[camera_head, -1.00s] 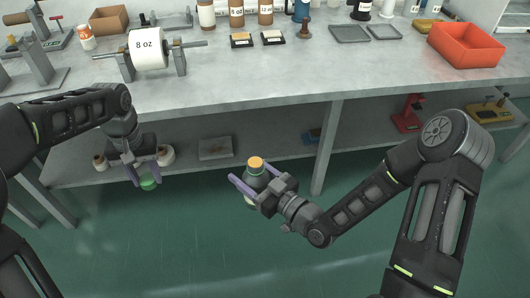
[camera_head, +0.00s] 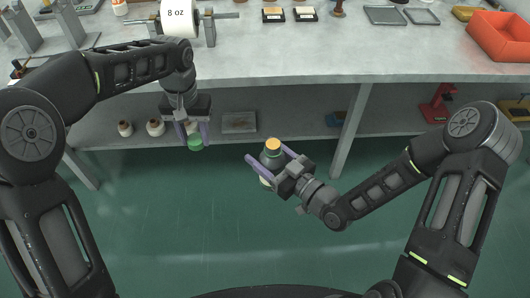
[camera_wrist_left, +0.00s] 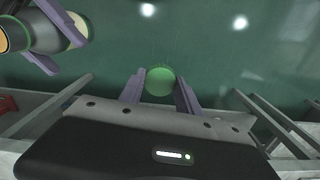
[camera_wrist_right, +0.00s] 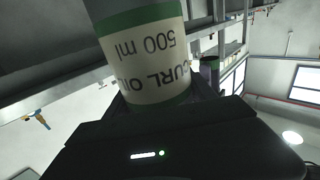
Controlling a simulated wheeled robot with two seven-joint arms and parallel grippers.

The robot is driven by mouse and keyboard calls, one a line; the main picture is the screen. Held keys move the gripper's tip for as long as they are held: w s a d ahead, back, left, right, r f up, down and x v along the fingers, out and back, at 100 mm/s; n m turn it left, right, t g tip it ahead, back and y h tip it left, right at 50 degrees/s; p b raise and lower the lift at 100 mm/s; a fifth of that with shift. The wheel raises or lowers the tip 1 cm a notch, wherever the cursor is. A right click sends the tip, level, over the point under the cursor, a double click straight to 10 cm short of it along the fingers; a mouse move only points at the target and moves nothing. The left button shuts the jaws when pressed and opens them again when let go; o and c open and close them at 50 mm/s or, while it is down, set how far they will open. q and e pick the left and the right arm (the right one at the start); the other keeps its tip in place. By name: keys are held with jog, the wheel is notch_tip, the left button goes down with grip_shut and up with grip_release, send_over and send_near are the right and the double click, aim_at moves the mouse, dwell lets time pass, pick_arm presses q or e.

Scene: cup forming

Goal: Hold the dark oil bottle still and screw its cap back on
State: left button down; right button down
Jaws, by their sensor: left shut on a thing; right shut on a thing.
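My right gripper (camera_head: 268,164) is shut on the dark bottle (camera_head: 270,157), holding it upright in the air in front of the bench. The bottle's top is an orange disc. In the right wrist view its pale label (camera_wrist_right: 150,55) reads "500 ml" and "CURL OIL", with green bands. My left gripper (camera_head: 193,133) is shut on a round green cap (camera_head: 195,143), to the left of the bottle and apart from it. In the left wrist view the cap (camera_wrist_left: 160,82) sits between the fingertips, and the bottle (camera_wrist_left: 38,32) is at the upper left.
The grey bench (camera_head: 270,55) runs behind both grippers. On its lower shelf are small jars (camera_head: 155,127), a grey tray (camera_head: 239,122) and a red device (camera_head: 438,105). A bench leg (camera_head: 350,130) stands right of the bottle. The space between the grippers is clear.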

aim_at(273, 144)
pick_arm(q)
jog(key=s+d+r+m, duration=0.1)
jog(key=d+r, duration=0.1)
jog(key=d, duration=0.4)
jog(key=s+d+r+m, duration=0.1)
jog(key=d+r, duration=0.2)
jog(key=d, duration=0.4)
jog(key=s+d+r+m, duration=0.1)
jog(key=d+r, duration=0.2)
jog(key=d, duration=0.3)
jog(key=shift+s+d+r+m, duration=0.15)
jog(key=shift+s+m, duration=0.2)
jog(key=shift+m, duration=0.05)
jog(key=shift+s+d+r, duration=0.1)
jog(key=shift+s+r, duration=0.15)
jog(key=shift+r, duration=0.2)
jog(key=shift+s+d+r, duration=0.1)
jog(key=shift+s+r, duration=0.15)
jog(key=shift+r, duration=0.2)
jog(key=shift+s+a, duration=0.2)
jog(key=shift+a, duration=0.05)
jog(key=shift+f, duration=0.2)
jog(key=shift+f, duration=1.85)
jog(key=shift+f, duration=0.15)
jog(key=shift+f, duration=0.75)
